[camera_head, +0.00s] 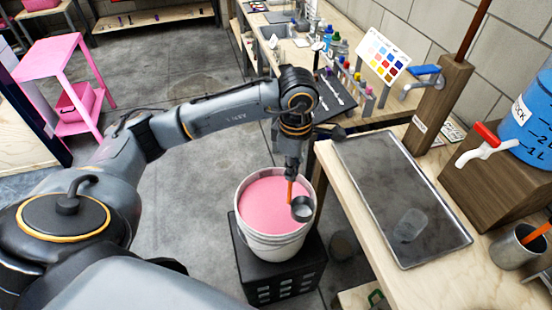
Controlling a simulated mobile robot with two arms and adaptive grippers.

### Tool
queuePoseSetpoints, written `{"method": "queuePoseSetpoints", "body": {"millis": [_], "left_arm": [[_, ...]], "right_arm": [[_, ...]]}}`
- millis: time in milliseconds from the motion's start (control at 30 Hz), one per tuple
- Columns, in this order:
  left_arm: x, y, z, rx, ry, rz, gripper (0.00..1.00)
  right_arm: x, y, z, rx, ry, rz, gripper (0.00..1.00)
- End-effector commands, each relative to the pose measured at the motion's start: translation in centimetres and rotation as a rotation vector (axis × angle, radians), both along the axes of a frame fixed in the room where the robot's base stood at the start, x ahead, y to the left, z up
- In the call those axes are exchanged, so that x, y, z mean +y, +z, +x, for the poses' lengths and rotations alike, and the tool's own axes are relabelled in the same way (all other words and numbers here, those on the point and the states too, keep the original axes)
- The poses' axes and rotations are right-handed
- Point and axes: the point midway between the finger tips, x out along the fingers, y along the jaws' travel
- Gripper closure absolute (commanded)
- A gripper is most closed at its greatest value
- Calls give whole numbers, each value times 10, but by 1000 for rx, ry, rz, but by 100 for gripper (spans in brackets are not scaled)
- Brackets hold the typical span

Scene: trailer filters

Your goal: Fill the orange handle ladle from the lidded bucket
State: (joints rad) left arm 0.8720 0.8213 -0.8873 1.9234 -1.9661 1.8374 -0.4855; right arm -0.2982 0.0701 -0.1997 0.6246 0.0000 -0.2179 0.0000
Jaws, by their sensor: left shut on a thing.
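The bucket (243,222) is white and stands on a black crate (252,284). It has no lid on and is full of pink liquid (268,200). My left gripper (292,170) is above the bucket, shut on the orange handle of a ladle (290,190). The ladle hangs down, and its grey metal cup (302,208) appears over the right part of the pink surface. I cannot tell whether the cup touches the liquid or holds any. My right gripper is not in view.
A wooden workbench on the right carries a dark metal tray (375,185) with a clear cup (410,225). A blue water container (528,120) with a red-handled tap and a metal pot (512,250) stand farther right. A pink shelf (60,60) stands left; the floor between is clear.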

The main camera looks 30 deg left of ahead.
Motion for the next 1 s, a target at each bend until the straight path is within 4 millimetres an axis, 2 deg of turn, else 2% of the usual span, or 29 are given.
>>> {"method": "queuePoseSetpoints", "body": {"millis": [100,300,400,500,700,1000], "left_arm": [[17,-12,14,3,414,0,100],[48,-34,30,2,1085,3,100],[62,-43,34,0,1349,3,100],[72,-50,37,0,1541,3,100],[80,-57,38,-3,1710,3,100],[80,-74,38,-2,1717,2,100]], "right_arm": [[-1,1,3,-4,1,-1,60],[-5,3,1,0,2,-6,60],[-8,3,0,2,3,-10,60],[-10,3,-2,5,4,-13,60],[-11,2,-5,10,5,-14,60],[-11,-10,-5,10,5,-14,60]]}}
